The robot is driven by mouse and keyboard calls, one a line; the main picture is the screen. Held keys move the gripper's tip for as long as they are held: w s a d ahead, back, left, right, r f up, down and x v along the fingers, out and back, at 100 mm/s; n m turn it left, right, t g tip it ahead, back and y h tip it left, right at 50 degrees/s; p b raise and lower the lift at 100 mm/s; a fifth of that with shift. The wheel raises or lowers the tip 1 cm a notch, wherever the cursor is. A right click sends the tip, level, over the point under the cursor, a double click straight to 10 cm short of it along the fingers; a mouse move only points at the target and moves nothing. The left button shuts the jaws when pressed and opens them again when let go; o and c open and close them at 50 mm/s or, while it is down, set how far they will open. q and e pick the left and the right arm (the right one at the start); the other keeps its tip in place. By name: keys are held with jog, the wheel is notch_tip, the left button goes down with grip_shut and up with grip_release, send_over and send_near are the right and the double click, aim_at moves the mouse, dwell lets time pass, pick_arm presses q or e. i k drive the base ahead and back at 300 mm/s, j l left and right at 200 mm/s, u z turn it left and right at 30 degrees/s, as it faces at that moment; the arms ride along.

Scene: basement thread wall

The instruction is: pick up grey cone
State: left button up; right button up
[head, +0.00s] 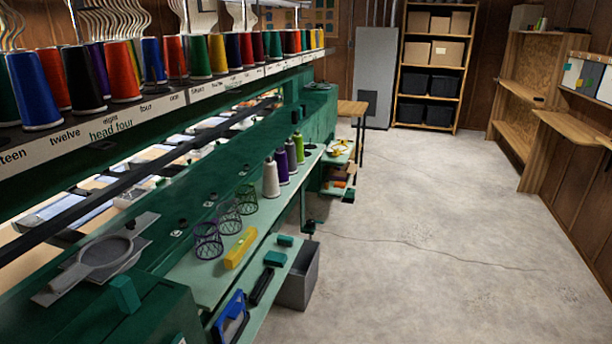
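A row of thread cones stands upright on the light green ledge of the green machine, in the middle of the head view. The nearest is a pale grey cone (271,178). The cones partly overlap in this view, and the farthest one is small. Neither of my grippers is in view, and nothing is seen touching the cones.
Wire baskets (208,241) and a yellow object (240,247) lie nearer on the ledge (205,275). An upper rack (200,95) of coloured cones overhangs the left. A grey bin (299,277) stands below the ledge. The concrete floor (430,230) to the right is clear.

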aim_at(289, 148)
jog(key=i+l, duration=0.5)
jog(key=i, duration=0.2)
jog(key=i+l+u, duration=0.2)
jog(key=i+l, duration=0.3)
jog(key=i+l+u, duration=0.2)
jog(key=i+l, duration=0.3)
jog(key=i+l+u, duration=0.2)
jog(key=i+l, duration=0.2)
jog(key=l, duration=0.3)
jog(key=u, duration=1)
jog(key=i+l, duration=0.05)
